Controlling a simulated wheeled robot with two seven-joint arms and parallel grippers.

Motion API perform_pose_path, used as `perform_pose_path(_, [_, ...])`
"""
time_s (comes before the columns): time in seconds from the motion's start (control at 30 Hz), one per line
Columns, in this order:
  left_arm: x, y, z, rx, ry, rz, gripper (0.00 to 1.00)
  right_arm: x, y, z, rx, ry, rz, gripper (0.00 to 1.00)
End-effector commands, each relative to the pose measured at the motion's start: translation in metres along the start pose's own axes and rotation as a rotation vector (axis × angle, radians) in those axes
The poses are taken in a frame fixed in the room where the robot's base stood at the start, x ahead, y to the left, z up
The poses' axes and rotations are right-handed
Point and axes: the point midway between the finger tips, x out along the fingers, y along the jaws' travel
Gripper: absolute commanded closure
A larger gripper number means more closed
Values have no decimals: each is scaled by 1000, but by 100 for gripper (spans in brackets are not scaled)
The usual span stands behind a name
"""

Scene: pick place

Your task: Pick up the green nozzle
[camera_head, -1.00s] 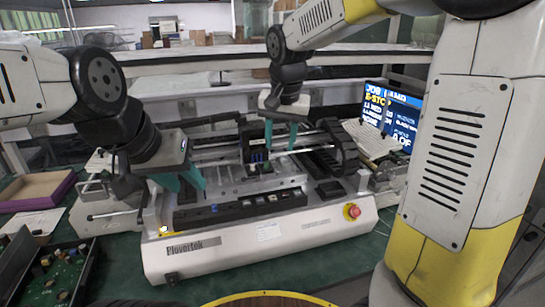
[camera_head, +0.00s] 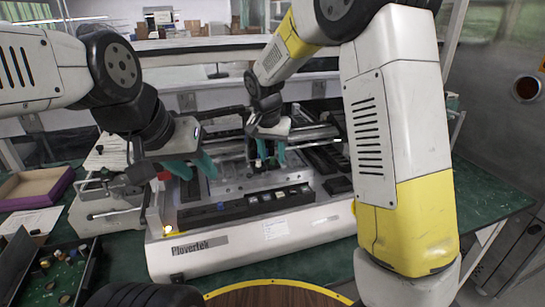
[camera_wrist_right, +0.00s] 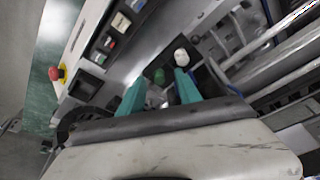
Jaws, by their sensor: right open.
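The green nozzle (camera_wrist_right: 159,76) shows in the right wrist view as a small dark green round piece on the machine, just ahead of the gap between my right fingertips. A white round piece (camera_wrist_right: 181,57) stands beside it. My right gripper (camera_wrist_right: 158,84) is open, with teal fingers apart and nothing seen between them. In the head view my right gripper (camera_head: 272,161) points down over the middle of the white machine (camera_head: 260,242); I cannot make out the nozzle there. My left gripper (camera_head: 202,177) has its fingers apart and empty, over the machine's left part.
A black strip (camera_head: 230,212) with several small pieces lies along the machine's front. Metal rails cross behind my right gripper. A black tray (camera_head: 88,268) with small parts and a purple-edged box (camera_head: 62,184) stand at left. A red button (camera_wrist_right: 56,73) shows in the right wrist view.

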Motion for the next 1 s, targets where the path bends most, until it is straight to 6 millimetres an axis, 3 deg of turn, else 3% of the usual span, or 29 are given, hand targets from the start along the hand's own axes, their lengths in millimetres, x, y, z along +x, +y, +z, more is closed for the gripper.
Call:
perform_pose_path(0.27, [0, 0, 0, 0, 0, 0, 64, 3, 0, 0, 0, 0, 0, 61])
perform_pose_path(0.47, [0, 0, 0, 0, 0, 0, 64, 2, 0, 0, 0, 0, 0, 100])
perform_pose_path(1.0, [0, 0, 0, 0, 0, 0, 64, 2, 0, 0, 0, 1, -1, 100])
